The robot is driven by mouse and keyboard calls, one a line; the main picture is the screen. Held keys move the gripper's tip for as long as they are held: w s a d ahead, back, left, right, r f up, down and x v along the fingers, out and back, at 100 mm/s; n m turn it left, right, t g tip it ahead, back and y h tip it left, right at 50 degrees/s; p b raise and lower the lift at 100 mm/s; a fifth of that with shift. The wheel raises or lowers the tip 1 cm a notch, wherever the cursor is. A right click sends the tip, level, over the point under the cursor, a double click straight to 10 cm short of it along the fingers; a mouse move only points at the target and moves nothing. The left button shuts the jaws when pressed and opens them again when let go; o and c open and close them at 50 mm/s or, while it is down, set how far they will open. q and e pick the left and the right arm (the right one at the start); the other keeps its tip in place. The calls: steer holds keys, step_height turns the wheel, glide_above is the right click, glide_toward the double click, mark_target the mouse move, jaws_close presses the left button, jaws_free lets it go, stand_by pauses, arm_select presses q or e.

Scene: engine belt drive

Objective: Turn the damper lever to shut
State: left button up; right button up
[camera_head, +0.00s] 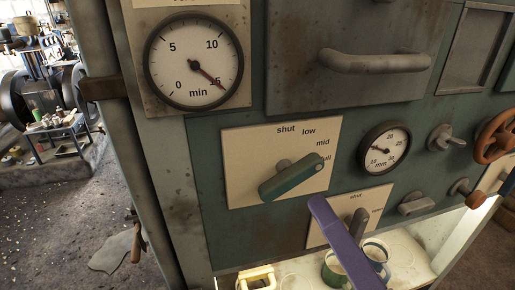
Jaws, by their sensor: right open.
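The damper lever (290,178) is a teal bar on a cream plate (241,150) marked shut, low, mid and full. Its round-marked end points right, close to the word full, well clockwise of shut. Its other end points down and left. My right gripper (508,184) seems to be the dark shape cut off by the right edge, well apart from the lever. Little of it shows. No gripper touches the lever. My left gripper is not in view.
A purple bar (345,245) rises in front of the lower plate and its grey lever (357,222). A drawer handle (375,62) juts out above, and an orange handwheel (496,137) at the right. Mugs (375,252) stand on the lit shelf. The space before the teal lever looks clear.

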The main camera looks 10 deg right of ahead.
mark_target(301, 178)
steer(key=w+p, duration=0.1)
steer(key=w, duration=0.7)
steer(key=shift+a, duration=0.2)
jaws_close()
